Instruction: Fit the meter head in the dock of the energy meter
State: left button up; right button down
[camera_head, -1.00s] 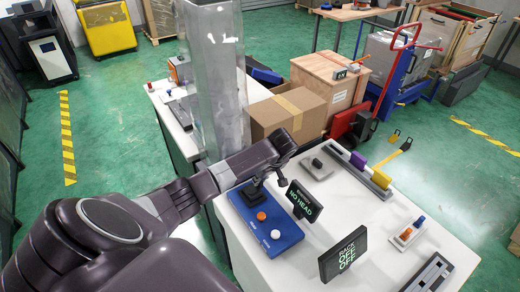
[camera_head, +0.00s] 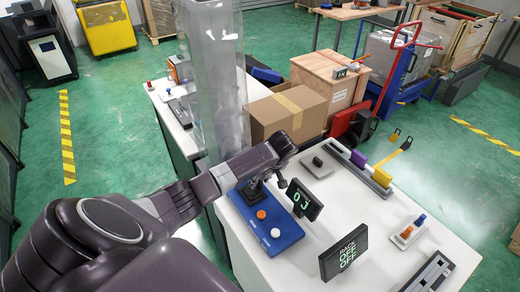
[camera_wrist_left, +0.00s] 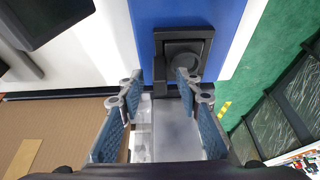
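The energy meter is a blue base (camera_head: 280,238) with an orange and a white button, on the white table. Its small black display (camera_head: 304,200) reads "0 J". The black dock (camera_head: 252,193) is at the base's far end, partly hidden under my left gripper (camera_head: 268,182). In the left wrist view the dock (camera_wrist_left: 163,48) is a black square frame with a dark grey round part, seemingly the meter head (camera_wrist_left: 184,54), inside it. My left gripper (camera_wrist_left: 160,88) has its fingers apart, nothing visibly clamped, with the right fingertip close to the dock. My right gripper is out of view.
A black "BACK OFF OFF" display (camera_head: 343,252) stands to the right of the meter. A rail with purple and yellow blocks (camera_head: 381,178), a small switch box (camera_head: 409,233) and a grey-black switch (camera_head: 317,166) are on the table. A cardboard box (camera_head: 285,112) stands beyond the table's far edge.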

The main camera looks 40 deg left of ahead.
pick_arm(q)
jog(key=v, duration=1.2)
dwell(0.5)
